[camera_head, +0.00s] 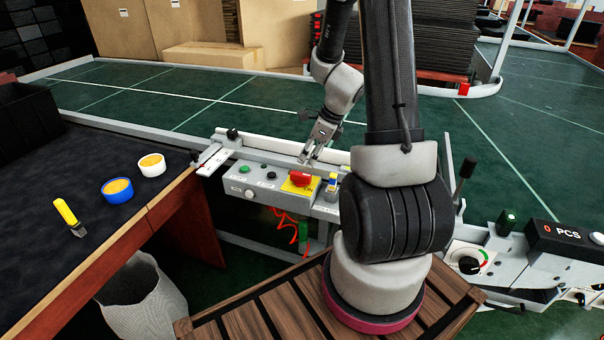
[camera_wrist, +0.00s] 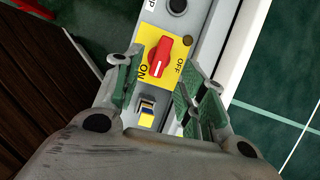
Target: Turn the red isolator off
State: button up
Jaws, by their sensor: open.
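The red isolator (camera_head: 301,179) is a rotary knob on a yellow plate on the grey control panel. In the wrist view the red knob (camera_wrist: 158,54) lies just beyond the fingertips, with ON printed on the plate at its lower left and OFF at its right. I cannot tell for sure which label it is set to. My gripper (camera_head: 316,146) is above the panel near the knob. In the wrist view my gripper (camera_wrist: 160,76) is open and empty, fingers spread to both sides of the yellow plate, apart from the knob.
A small blue-and-yellow switch (camera_wrist: 146,108) sits on the panel between my fingers. A dark button (camera_wrist: 177,6) is beyond the knob. Green, black and white buttons (camera_head: 249,193) lie left of it. A white rail (camera_head: 270,143) runs behind the panel. A table with tape rolls (camera_head: 117,190) stands left.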

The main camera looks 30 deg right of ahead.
aim_at(302, 174)
jog(key=shift+m, duration=0.5)
jog(key=x, duration=0.8)
jog(key=shift+d+f, duration=0.3)
jog(key=shift+f, duration=0.2)
grip_shut()
